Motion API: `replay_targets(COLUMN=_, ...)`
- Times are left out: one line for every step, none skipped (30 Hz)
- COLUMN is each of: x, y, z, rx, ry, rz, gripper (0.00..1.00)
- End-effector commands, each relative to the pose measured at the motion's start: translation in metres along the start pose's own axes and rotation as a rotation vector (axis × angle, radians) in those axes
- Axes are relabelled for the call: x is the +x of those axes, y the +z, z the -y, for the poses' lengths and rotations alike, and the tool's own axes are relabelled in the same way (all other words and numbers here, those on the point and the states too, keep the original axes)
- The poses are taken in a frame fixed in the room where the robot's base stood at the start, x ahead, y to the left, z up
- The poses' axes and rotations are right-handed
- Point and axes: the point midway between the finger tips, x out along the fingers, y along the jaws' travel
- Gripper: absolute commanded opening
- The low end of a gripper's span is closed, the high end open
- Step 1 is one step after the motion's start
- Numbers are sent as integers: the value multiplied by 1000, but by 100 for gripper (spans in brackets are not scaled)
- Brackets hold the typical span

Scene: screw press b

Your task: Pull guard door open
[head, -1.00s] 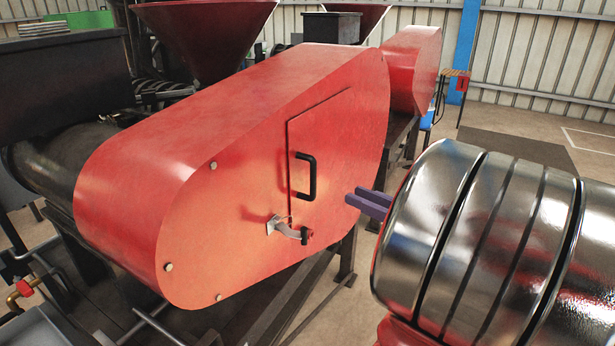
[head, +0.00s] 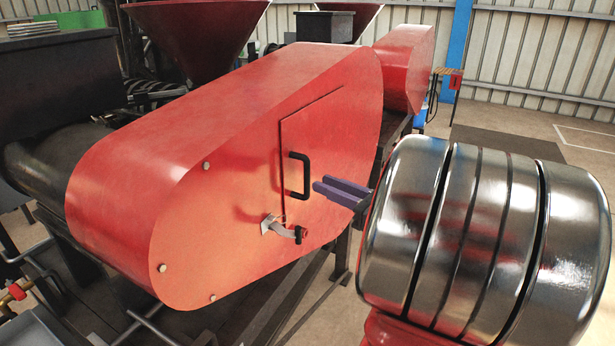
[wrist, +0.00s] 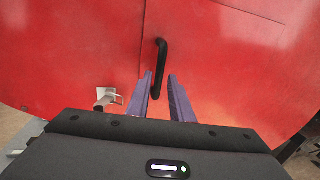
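The guard door (head: 335,135) is a flat panel in the side of the red guard, and it looks shut. Its black bar handle (head: 299,175) stands upright near the door's left edge. A latch with a red-tipped lever (head: 285,229) sits below the handle. My gripper (head: 325,187) is just right of the handle in the head view, its purple fingers pointing at it. In the wrist view my gripper (wrist: 161,77) is open, and the handle (wrist: 160,62) lies ahead, in line with the gap between the fingers. I cannot tell whether they touch it.
The large red guard housing (head: 180,180) fills the middle. Red hoppers (head: 200,35) and a second red guard (head: 405,65) stand behind. A dark frame (head: 300,295) runs under the guard. Open floor (head: 500,130) lies at the right.

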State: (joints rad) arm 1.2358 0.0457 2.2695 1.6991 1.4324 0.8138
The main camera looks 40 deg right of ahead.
Motion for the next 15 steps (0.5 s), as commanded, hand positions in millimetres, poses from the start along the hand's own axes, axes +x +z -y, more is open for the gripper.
replay_targets(x=7, y=0, z=-1, rx=0, ry=3, rz=1, gripper=20)
replay_targets(x=10, y=0, z=-1, rx=0, ry=3, rz=1, gripper=20)
replay_targets(x=15, y=0, z=-1, rx=1, ry=3, rz=0, gripper=20)
replay_targets(x=19, y=0, z=-1, rx=1, ry=3, rz=0, gripper=20)
replay_targets(x=22, y=0, z=-1, rx=1, ry=3, rz=0, gripper=20)
replay_targets(x=27, y=0, z=-1, rx=1, ry=3, rz=1, gripper=20)
replay_targets(x=31, y=-1, z=0, rx=1, ry=2, rz=0, gripper=20)
replay_targets(x=35, y=-1, z=-1, rx=1, ry=2, rz=0, gripper=20)
replay_targets(x=40, y=0, z=-1, rx=1, ry=3, rz=0, gripper=20)
replay_targets(x=43, y=0, z=-1, rx=1, ry=2, rz=1, gripper=20)
replay_targets(x=47, y=0, z=-1, rx=1, ry=2, rz=0, gripper=20)
replay_targets(x=51, y=0, z=0, rx=1, ry=2, rz=0, gripper=20)
replay_targets(x=54, y=0, z=0, rx=0, ry=2, rz=0, gripper=20)
replay_targets(x=57, y=0, z=0, rx=1, ry=2, rz=1, gripper=20)
replay_targets(x=61, y=0, z=0, rx=1, ry=1, rz=1, gripper=20)
